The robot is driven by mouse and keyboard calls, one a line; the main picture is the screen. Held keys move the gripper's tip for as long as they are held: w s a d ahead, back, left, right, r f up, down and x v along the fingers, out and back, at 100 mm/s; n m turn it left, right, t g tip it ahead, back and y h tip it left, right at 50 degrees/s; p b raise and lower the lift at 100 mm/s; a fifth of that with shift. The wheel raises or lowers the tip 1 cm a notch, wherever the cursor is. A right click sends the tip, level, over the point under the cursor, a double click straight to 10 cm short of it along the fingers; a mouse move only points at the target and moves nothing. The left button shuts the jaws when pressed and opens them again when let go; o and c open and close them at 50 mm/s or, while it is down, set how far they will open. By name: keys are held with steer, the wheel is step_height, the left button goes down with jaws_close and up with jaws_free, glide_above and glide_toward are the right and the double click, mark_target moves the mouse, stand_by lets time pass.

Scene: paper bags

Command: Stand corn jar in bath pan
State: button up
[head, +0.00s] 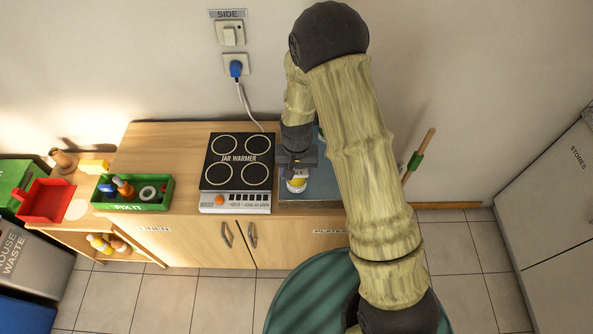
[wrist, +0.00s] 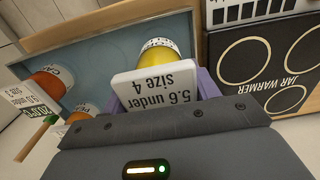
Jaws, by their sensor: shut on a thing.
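My gripper (head: 297,166) is shut on a jar with yellow contents, which I take as the corn jar (head: 296,184). In the wrist view the same jar (wrist: 158,62) shows between the purple fingers, with a white tag (wrist: 157,86) reading "5.6 under size 4" covering part of it. The blue-grey bath pan (head: 309,192) lies below and around it on the cabinet top; its floor also shows in the wrist view (wrist: 105,62). The jar is over the pan's side nearest the warmer. I cannot tell whether its base touches the pan floor.
Two jars with orange contents (wrist: 52,78) (wrist: 82,113) stand in the pan's other end, one with a white tag. The black jar warmer (head: 238,160) is close beside the pan. A green tool box (head: 133,193) stands further left. My arm hides much of the pan.

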steer(key=shift+f+b, duration=1)
steer(key=shift+f, duration=0.5)
steer(key=o, duration=1.6)
steer(key=shift+r, duration=0.1)
step_height(320, 180, up, 6)
steer(key=p, duration=0.5)
steer(key=shift+s+r, duration=0.1)
steer(key=shift+r, duration=0.1)
steer(key=shift+r+p, duration=0.3)
steer(key=shift+r, duration=0.05)
steer(key=shift+f, duration=0.1)
